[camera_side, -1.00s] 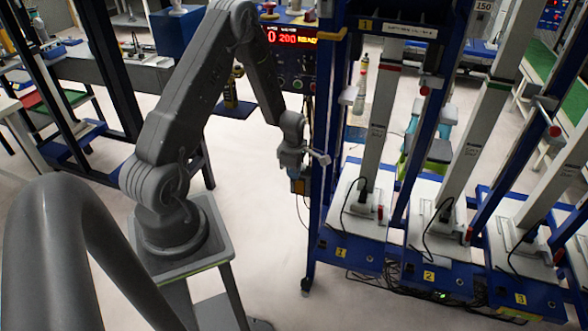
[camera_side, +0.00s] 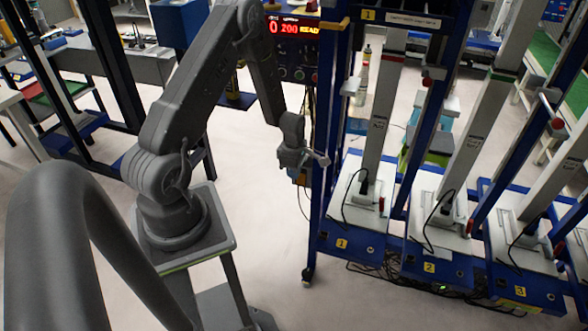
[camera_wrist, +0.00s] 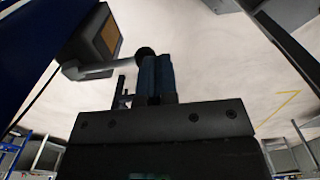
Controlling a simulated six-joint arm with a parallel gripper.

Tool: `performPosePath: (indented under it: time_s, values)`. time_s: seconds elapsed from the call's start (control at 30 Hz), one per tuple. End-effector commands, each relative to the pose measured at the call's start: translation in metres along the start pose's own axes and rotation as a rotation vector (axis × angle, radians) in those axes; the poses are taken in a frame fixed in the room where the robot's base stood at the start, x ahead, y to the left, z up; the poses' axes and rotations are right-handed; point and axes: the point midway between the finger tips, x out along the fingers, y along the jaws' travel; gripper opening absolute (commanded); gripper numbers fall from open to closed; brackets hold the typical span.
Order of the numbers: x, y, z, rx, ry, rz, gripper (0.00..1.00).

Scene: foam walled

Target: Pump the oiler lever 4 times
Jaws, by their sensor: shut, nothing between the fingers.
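In the wrist view the oiler (camera_wrist: 98,45) is a dark box with an orange-brown panel at upper left. Its grey lever (camera_wrist: 88,70) runs out to the right and ends in a dark round knob (camera_wrist: 145,52). My gripper (camera_wrist: 157,75) is shut and empty, with its fingers beside the knob. I cannot tell whether they touch. In the side view my gripper (camera_side: 316,160) is at the blue frame post, just above the small orange-brown oiler box (camera_side: 299,178). The lever cannot be made out clearly there.
The blue frame (camera_side: 316,215) with several numbered white columns stands right of my gripper. A panel with a red display (camera_side: 292,27) is behind it. A dark cable hangs below the oiler. Pale floor (camera_side: 265,210) lies open between my base and the frame.

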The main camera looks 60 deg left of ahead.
Motion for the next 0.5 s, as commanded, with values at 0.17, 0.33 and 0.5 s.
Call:
performPosePath:
  time_s: [0.17,0.33,0.5]
  values:
    - [-0.0072,-0.0006,0.0000,0.000,0.000,-0.001,0.00]
    - [-0.0080,-0.0008,-0.0001,0.000,0.000,-0.002,0.00]
    - [-0.0086,-0.0008,-0.0001,0.000,0.000,-0.001,0.00]
